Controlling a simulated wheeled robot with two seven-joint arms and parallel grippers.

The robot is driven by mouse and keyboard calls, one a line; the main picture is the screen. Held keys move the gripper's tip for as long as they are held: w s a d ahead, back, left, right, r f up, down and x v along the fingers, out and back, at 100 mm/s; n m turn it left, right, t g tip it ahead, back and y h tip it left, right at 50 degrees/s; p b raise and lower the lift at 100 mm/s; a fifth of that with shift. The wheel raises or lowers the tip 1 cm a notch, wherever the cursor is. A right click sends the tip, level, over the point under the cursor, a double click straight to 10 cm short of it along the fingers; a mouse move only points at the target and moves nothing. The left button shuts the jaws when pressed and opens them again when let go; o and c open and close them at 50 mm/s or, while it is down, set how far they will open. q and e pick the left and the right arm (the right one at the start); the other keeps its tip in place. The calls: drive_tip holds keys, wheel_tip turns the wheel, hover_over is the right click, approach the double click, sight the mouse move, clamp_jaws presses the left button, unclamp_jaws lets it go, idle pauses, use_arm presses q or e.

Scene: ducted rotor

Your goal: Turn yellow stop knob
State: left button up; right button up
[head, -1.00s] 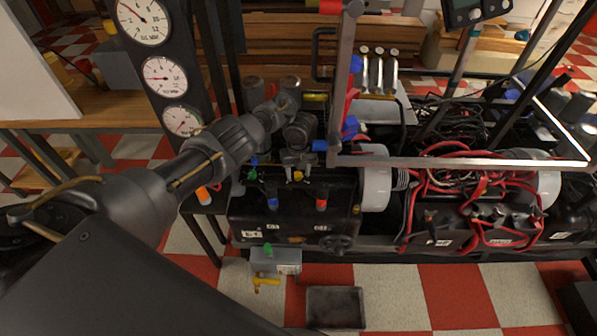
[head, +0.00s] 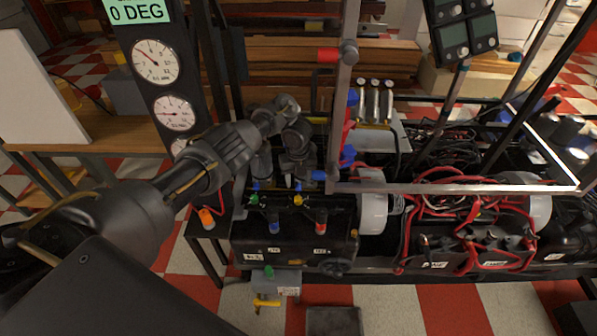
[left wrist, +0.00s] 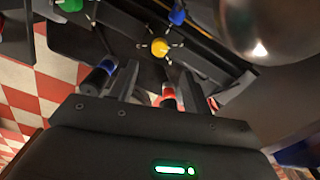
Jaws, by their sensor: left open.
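The yellow knob (head: 298,200) sits on top of the black box (head: 290,246), between a green knob (head: 254,199) and the right side of the box. My left gripper (head: 297,182) is just behind and above it in the head view, pointing down. In the left wrist view the yellow knob (left wrist: 160,48) shows just beyond the fingertips, roughly between them. The left gripper's two fingers (left wrist: 152,78) are apart with nothing between them. Whether they touch the knob is not clear. My right gripper is not in view.
A blue plug (head: 274,222) and a red plug (head: 321,222) stand on the box front. A metal frame bar (head: 450,188) runs to the right, above red cables (head: 440,225). A yellow tap handle (head: 266,303) hangs below the box. Gauges (head: 155,62) stand at the left.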

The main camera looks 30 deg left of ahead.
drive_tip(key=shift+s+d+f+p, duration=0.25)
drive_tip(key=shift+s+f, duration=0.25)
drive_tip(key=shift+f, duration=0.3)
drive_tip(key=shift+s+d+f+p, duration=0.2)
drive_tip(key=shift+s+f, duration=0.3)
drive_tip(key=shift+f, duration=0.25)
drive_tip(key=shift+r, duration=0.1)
